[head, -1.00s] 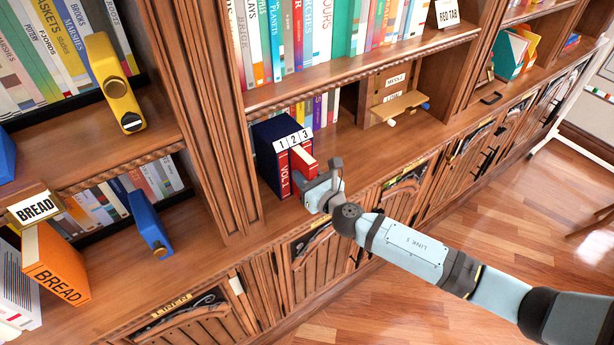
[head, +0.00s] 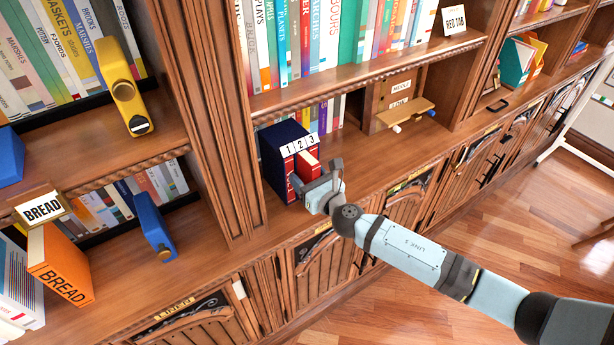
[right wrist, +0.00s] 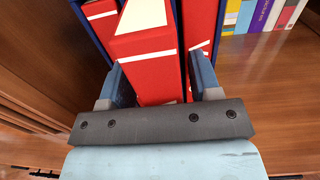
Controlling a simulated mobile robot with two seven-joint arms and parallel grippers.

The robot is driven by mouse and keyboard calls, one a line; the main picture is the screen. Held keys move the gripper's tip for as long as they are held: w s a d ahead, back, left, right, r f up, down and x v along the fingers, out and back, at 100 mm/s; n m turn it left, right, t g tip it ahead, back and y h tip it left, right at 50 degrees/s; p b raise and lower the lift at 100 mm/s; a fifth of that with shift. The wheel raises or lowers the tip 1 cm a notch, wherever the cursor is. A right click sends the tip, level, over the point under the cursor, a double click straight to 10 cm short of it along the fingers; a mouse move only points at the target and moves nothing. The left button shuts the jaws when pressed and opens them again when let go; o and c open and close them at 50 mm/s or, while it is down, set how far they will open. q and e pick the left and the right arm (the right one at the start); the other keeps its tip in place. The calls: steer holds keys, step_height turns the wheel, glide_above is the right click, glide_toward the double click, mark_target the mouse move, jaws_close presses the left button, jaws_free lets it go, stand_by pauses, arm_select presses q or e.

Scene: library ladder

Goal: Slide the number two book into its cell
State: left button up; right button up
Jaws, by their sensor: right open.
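A dark blue slipcase (head: 272,165) stands on the shelf, its cells labelled 1, 2, 3 along the top. A red book with pale page edges (head: 309,160) sits partly in the middle cell and sticks out toward me. It also shows in the right wrist view (right wrist: 146,48), with red books set deeper on both sides. My right gripper (head: 319,180) is open, with its fingers on either side of the protruding book. In the right wrist view a gap shows between the book and the right finger; the left finger is very close to it. My left gripper is not in view.
A small wooden bracket (head: 405,112) with two labels stands on the shelf to the right. A wooden upright (head: 200,110) rises left of the slipcase. Bare shelf (head: 365,155) lies right of the gripper. A blue bookend (head: 153,225) stands further left.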

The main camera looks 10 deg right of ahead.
steer(key=b+v, duration=0.1)
steer(key=v, duration=1.3)
steer(key=shift+a, duration=0.1)
